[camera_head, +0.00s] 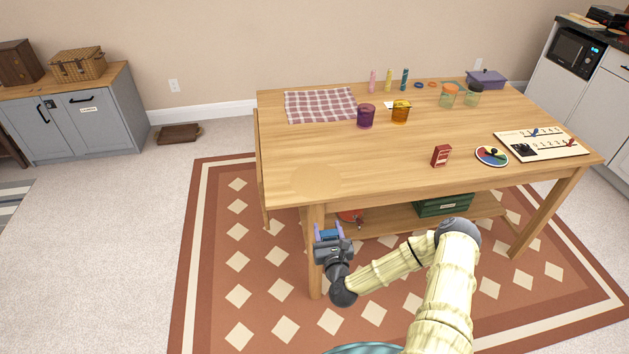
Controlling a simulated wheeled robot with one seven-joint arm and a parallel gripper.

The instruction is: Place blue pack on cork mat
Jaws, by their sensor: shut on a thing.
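My gripper (329,232) is low in front of the table's near left corner, beside the table leg and below the tabletop edge in the picture. It is shut on the blue pack (329,238), a small dark blue thing that shows only partly between the fingers. The cork mat (318,180) is a thin round disc, close in colour to the wood, lying flat near the front left corner of the tabletop. It is bare. The gripper and pack are apart from it.
The wooden table (400,180) holds a red box (441,156), a round colourful dish (491,156), a purple cup (366,116), an amber cup (400,111) and a checked cloth (320,105). The tabletop around the mat is clear. A lower shelf carries a green crate (444,205).

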